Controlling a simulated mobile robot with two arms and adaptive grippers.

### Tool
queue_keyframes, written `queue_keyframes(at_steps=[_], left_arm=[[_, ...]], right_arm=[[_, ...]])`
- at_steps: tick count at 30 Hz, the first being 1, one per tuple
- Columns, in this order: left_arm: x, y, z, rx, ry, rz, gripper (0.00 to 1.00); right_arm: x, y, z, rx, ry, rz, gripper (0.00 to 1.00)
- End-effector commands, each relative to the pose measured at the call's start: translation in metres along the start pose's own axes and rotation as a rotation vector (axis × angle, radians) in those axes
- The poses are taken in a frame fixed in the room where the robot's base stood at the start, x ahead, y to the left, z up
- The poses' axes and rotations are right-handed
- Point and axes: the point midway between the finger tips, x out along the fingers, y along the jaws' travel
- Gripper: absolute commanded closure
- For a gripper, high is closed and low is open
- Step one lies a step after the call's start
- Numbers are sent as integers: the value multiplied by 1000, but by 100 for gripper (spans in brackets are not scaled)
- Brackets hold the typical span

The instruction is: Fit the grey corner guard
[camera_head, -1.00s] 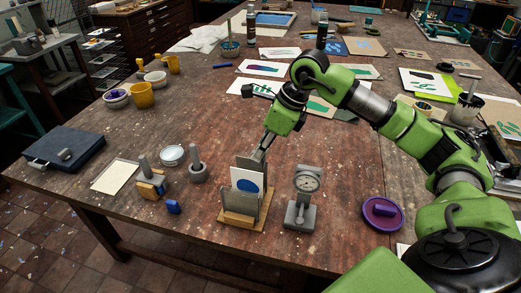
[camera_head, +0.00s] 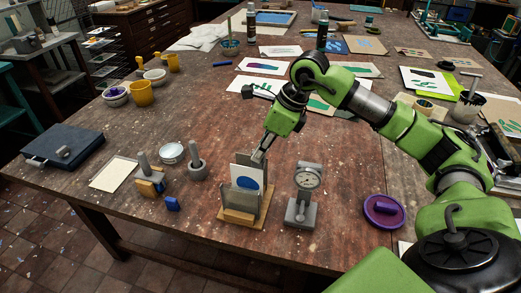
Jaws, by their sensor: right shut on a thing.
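A grey hinged screen (camera_head: 243,196) stands upright on a wooden base (camera_head: 240,219), with a white card bearing a blue oval (camera_head: 247,183) in front of it. My right gripper (camera_head: 262,155) reaches down from behind to the top right of the screen. Its fingers are shut on a small grey piece at the screen's upper edge. It looks like the grey corner guard, but it is mostly hidden and I cannot tell whether it is seated on the corner. My left gripper is not in view.
A dial gauge on a stand (camera_head: 302,193) is close on the right. A mortar and pestle (camera_head: 196,162), a wooden block with a grey handle (camera_head: 149,180) and a small blue block (camera_head: 172,204) stand to the left. A purple lid (camera_head: 382,211) lies farther right.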

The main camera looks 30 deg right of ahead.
Motion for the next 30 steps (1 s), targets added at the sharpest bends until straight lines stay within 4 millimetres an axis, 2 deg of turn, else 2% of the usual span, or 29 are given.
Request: queue_keyframes(at_steps=[30], left_arm=[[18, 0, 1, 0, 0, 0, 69]], right_arm=[[20, 0, -9, 0, 0, 0, 100]])
